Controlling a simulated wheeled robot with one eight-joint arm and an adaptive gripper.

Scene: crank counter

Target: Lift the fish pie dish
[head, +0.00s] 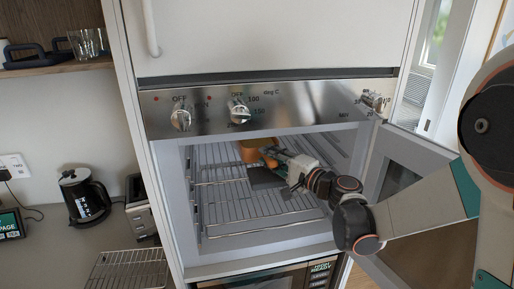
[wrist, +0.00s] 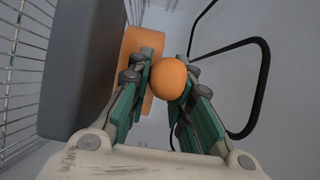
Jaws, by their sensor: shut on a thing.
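My gripper (head: 277,158) reaches into the open oven. In the wrist view its fingers (wrist: 168,88) are closed around a small round orange ball (wrist: 168,79), which also shows at the fingertips in the head view (head: 270,161). Behind it is a larger orange round-sided dish (head: 252,150), partly hidden by the left finger in the wrist view (wrist: 137,42). A grey flat-sided block (head: 265,179) is beside the gripper and fills the left of the wrist view (wrist: 85,65). I cannot tell which of these is the fish pie dish.
The oven's wire rack (head: 240,212) surrounds these things, with bare space at its front. The open oven door (head: 405,165) stands to the right, close to my arm. A black kettle (head: 84,197) stands on the counter at left.

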